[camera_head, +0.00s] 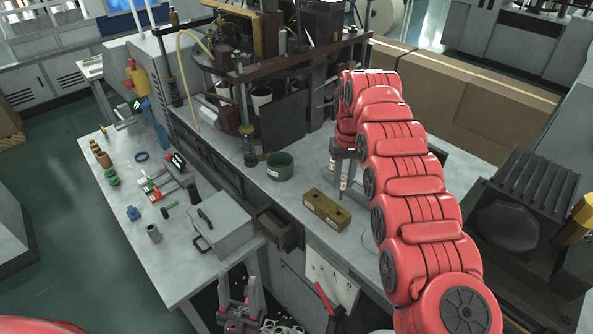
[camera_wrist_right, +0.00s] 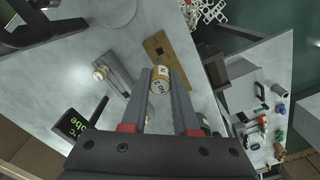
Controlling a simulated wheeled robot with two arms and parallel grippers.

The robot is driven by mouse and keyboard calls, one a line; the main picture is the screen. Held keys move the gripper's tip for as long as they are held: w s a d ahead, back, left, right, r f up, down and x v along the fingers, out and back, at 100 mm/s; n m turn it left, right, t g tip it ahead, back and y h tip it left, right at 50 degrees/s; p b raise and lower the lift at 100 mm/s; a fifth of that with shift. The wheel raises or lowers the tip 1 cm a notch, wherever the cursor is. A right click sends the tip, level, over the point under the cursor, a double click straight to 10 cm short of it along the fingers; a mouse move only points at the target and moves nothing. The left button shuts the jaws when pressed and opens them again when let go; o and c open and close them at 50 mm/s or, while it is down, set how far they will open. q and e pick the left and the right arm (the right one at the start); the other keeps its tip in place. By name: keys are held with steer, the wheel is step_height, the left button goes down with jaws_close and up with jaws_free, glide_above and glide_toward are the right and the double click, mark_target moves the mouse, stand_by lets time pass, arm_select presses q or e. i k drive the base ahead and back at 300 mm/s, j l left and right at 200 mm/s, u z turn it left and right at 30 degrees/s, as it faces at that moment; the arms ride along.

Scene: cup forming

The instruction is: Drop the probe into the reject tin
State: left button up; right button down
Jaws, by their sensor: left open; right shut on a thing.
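My right gripper (camera_head: 343,172) points down over the bench, right of the green tin and behind the wooden block. It is shut on the probe (camera_wrist_right: 160,82), a small cylinder with an orange band and a white printed end. The probe also shows small in the head view (camera_head: 343,184). The reject tin (camera_head: 280,165) appears to be the round, open, dark green tin with a pale label on the bench. The probe is apart from it. My left gripper (camera_head: 238,287) is open and empty, low at the front, below the bench edge.
A wooden block with holes (camera_head: 326,209) stands in front of the right gripper. An open drawer (camera_head: 280,228) and a grey box (camera_head: 214,222) are to the left. The press (camera_head: 265,85) stands behind the tin. Bench surface between tin and block is clear.

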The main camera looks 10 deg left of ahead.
mark_target(285, 173)
steer(key=i+j, duration=0.3)
steer(key=j, duration=0.2)
steer(key=i+j, duration=0.3)
steer(key=j, duration=0.15)
